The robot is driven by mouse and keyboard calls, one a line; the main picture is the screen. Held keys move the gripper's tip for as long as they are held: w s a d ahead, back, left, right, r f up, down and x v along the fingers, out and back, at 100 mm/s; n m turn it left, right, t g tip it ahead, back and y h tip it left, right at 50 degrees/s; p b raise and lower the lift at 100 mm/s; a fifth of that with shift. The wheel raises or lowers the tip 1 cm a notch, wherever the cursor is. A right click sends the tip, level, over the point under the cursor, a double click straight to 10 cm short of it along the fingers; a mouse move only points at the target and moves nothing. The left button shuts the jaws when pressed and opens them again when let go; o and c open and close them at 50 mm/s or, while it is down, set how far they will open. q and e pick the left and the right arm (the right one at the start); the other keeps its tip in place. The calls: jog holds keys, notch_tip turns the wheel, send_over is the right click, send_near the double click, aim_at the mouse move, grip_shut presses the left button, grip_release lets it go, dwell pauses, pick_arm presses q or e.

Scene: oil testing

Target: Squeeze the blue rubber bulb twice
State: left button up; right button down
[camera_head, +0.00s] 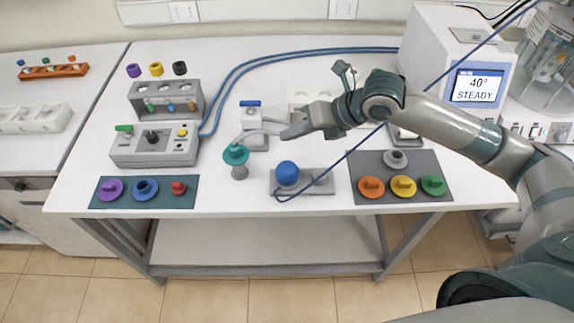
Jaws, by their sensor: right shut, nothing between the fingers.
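The blue rubber bulb (287,173) sits on a flat grey base (318,187) near the front edge of the white table. A thin dark blue line reaches down to this base from the upper right. My right gripper (287,133) comes in from the right. It is shut and empty, with its fingertips pointing left, behind and above the bulb in the picture and apart from it. The bulb shows round. My left gripper is not in view.
A teal-topped grey piece (236,155) stands left of the bulb. A dark mat (360,159) with coloured knobs lies to the right, a teal mat (170,203) to the left. A control box (126,154) stands behind the teal mat. A white unit (440,50) reads "40° STEADY".

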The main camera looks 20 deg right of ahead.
jog(key=shift+f, duration=0.1)
jog(key=b, duration=0.6)
send_over(285, 166)
jog(key=s+d, duration=0.1)
jog(key=d, duration=0.1)
jog(key=f, duration=0.6)
jog(key=shift+a+f, duration=0.25)
jog(key=shift+f+b, duration=0.3)
jog(key=shift+f, duration=0.8)
jog(key=shift+s+f+b, duration=0.1)
jog(key=shift+f+b, duration=0.6)
jog(key=shift+f, duration=0.65)
dwell(1.4)
jog(key=shift+r, duration=0.2)
jog(key=shift+r+p, duration=1.15)
jog(key=shift+r, duration=0.05)
jog(key=shift+r+p, duration=2.15)
jog(key=shift+r, duration=0.35)
